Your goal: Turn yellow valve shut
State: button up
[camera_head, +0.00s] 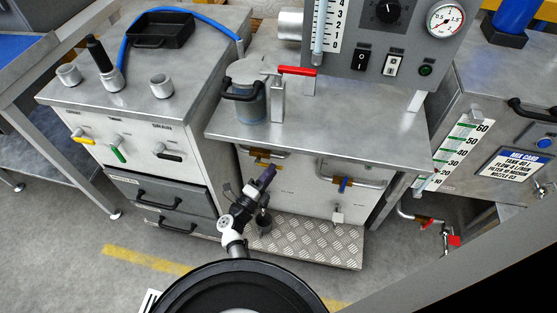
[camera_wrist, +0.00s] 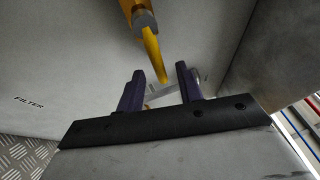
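The yellow valve handle (camera_head: 268,164) is on a brass valve and pipe at the front of the middle cabinet, just above my gripper (camera_head: 266,177). In the wrist view, the yellow handle (camera_wrist: 152,50) hangs from the top of the picture, with its end near the gap between my fingertips. My gripper (camera_wrist: 160,78) is open, with its two dark purple fingers apart. I cannot tell whether the handle end is between the fingers or beyond them; no contact shows. A small yellow part also shows low between the fingers.
A blue-handled valve (camera_head: 343,184) sits on the same cabinet front to the right. The left cabinet has another yellow handle (camera_head: 83,140), a green one (camera_head: 118,154) and a black one (camera_head: 168,157). A metal tread plate (camera_head: 315,240) lies below my gripper.

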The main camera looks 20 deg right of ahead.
jog(key=x, duration=0.5)
grip_shut()
dwell(0.3)
